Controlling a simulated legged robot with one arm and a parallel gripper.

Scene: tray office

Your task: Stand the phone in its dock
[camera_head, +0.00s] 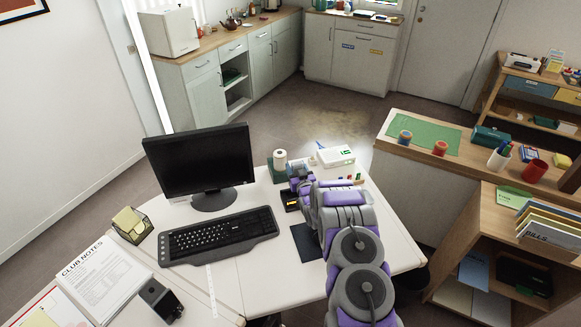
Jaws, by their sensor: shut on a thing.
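My gripper (297,180) is at the far side of the white desk, right of the monitor, seen from behind along my arm. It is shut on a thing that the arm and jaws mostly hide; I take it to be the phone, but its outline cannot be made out. A small black object with an amber patch (290,201) is close to the near left of the gripper; it may be the dock, but I cannot tell. Whether the held thing touches it is hidden.
A black monitor (197,163) and keyboard (218,235) stand left of my arm. A white roll (280,159) and a white box (336,156) are behind the gripper. A dark mat (307,243) lies beside my arm. A black object (160,299) is at front left. The desk's right side is mostly clear.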

